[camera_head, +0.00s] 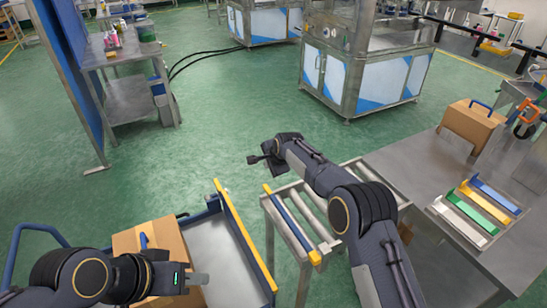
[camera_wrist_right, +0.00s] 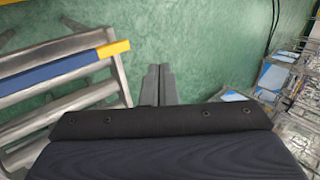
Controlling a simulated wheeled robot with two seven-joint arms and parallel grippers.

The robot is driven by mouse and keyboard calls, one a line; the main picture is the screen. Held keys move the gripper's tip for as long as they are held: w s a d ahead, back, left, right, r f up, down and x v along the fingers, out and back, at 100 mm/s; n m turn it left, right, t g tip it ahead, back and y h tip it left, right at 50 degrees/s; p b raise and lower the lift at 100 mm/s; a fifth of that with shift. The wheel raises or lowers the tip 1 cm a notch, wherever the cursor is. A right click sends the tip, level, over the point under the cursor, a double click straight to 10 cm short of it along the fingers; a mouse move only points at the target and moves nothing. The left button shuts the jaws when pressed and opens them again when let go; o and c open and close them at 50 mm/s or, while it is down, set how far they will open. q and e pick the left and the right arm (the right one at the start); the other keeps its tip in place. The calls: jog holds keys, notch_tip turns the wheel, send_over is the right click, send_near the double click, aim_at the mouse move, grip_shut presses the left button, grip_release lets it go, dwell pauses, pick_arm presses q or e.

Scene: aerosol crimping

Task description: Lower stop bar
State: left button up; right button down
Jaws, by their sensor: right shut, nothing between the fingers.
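The stop bar (camera_head: 288,219) is a blue bar with yellow ends along the left edge of the roller conveyor (camera_head: 303,262). In the right wrist view, the blue bar (camera_wrist_right: 52,73) with its yellow end (camera_wrist_right: 114,48) lies left of the fingers. My right gripper (camera_head: 253,160) is beyond the bar's far end in the head view, apart from it. It is shut and empty, its fingers (camera_wrist_right: 158,82) together. My left gripper (camera_head: 200,279) is over the cart at the lower left; its finger gap cannot be made out.
A cart (camera_head: 211,258) with a yellow-topped side rail (camera_head: 245,237) holds a cardboard box (camera_head: 150,236). A steel table (camera_head: 412,172) on the right carries another box (camera_head: 473,122) and coloured bars. Green floor beyond the conveyor is open up to the machine cabinets (camera_head: 374,84).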

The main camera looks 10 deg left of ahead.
jog(key=shift+w+a+f+g+h, duration=0.15)
jog(key=shift+w+f+g, duration=0.05)
jog(key=shift+f, duration=0.35)
jog(key=shift+w+a+f+g+h, duration=0.1)
jog(key=shift+w+f+g+h, duration=0.1)
jog(key=shift+f, duration=0.35)
jog(key=b+v, duration=0.2)
jog(key=v, duration=0.5)
jog(key=shift+s+d+r, duration=0.15)
jog(key=shift+s+r, duration=0.05)
jog(key=shift+r, duration=0.1)
